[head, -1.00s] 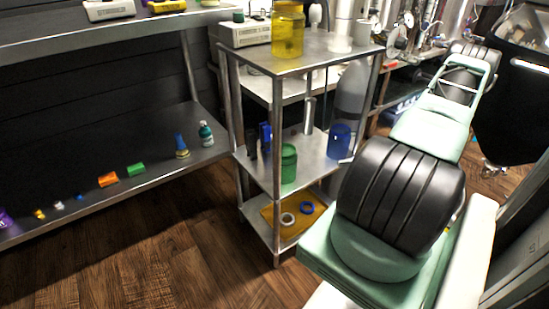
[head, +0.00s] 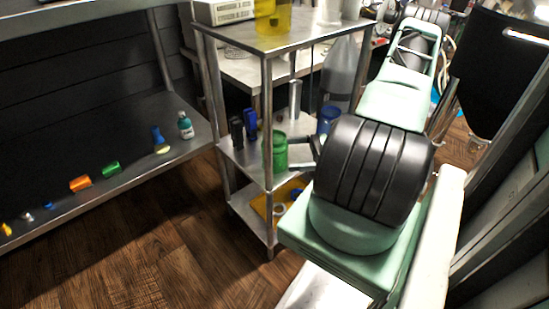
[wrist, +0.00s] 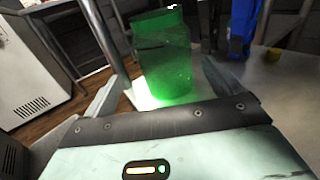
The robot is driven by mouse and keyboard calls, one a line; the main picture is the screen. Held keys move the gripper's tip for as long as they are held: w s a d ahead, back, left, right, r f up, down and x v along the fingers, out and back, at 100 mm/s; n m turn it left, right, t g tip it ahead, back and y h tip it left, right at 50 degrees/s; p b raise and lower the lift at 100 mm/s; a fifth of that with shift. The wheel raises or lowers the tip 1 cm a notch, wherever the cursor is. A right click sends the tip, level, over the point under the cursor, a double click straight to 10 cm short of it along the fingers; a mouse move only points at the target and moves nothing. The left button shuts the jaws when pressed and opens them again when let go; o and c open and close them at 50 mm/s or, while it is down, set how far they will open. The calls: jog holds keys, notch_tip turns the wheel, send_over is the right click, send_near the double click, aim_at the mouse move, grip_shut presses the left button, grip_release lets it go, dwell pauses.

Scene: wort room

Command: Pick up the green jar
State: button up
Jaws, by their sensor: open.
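The green jar (head: 279,152) stands upright on the middle shelf of a steel rack, close to a front corner post that partly covers it in the head view. My gripper (head: 304,154) reaches in from the right at jar height, its fingers pointing at the jar. In the wrist view the translucent green jar (wrist: 165,62) stands between and just ahead of the two spread fingers of my gripper (wrist: 161,80). The gripper is open and empty. I cannot tell whether a finger touches the jar.
The rack's post (wrist: 103,38) rises just left of the jar in the wrist view. A blue jar (head: 327,117), a blue bottle (head: 251,125) and a black cylinder (head: 236,132) share the shelf. A yellow jar (head: 273,18) stands on the rack's top.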

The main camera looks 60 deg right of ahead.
aim_at(274, 151)
jog(key=shift+w+d+r+b+x, duration=0.1)
jog(key=shift+b+x, duration=0.3)
jog(key=shift+x, duration=0.65)
jog(key=shift+w+d+r+b+x, duration=0.15)
jog(key=shift+b+x, duration=0.2)
jog(key=shift+x, duration=0.65)
jog(key=shift+r+b+x, duration=0.1)
jog(key=shift+b+x, duration=0.3)
jog(key=shift+x, duration=0.65)
jog(key=c, duration=1.2)
